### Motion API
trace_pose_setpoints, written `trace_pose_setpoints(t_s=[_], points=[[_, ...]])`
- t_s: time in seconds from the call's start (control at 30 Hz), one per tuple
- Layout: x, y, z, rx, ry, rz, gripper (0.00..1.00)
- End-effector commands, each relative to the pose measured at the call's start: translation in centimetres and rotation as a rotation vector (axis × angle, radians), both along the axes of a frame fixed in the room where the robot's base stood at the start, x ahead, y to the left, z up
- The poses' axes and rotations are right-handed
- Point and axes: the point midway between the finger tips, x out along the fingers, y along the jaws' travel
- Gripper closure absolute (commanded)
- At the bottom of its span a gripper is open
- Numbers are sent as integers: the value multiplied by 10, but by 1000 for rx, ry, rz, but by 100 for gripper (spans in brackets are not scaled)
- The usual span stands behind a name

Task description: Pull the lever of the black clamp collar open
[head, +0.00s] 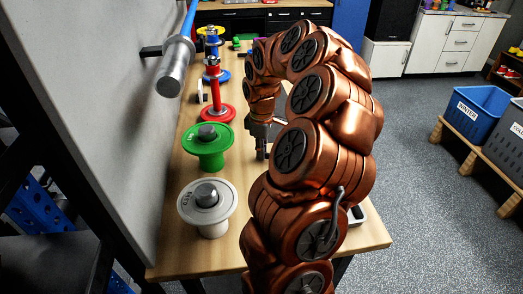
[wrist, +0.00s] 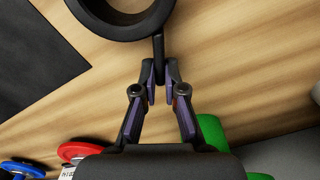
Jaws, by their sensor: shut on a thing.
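The black clamp collar shows in the wrist view as a thick dark ring (wrist: 122,33) at the top, partly cut off by the frame edge. Its thin dark lever (wrist: 158,47) sticks out from the ring toward my gripper (wrist: 158,76). My gripper's fingertips are closed around the lever's end, one on each side. In the head view my gripper (head: 262,143) is low over the wooden table (head: 255,222), beyond my copper arm. I cannot make out the collar in the head view, where my arm and gripper cover much of that area.
Green (head: 208,155) and grey-white (head: 206,213) weight plates on posts stand along the table's left side. Red plates (head: 217,114) and blue ones stand farther back. A bar with a steel end (head: 175,70) juts out above them. Bare table lies in front of my gripper.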

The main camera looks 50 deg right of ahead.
Motion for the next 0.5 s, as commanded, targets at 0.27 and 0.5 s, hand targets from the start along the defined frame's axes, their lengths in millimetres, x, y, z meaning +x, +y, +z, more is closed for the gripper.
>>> trace_pose_setpoints(t_s=[0.27, 0.5], points=[[-2, 4, -1, 0, 0, 105, 100], [-7, 11, -1, 1, -1, 309, 100]])
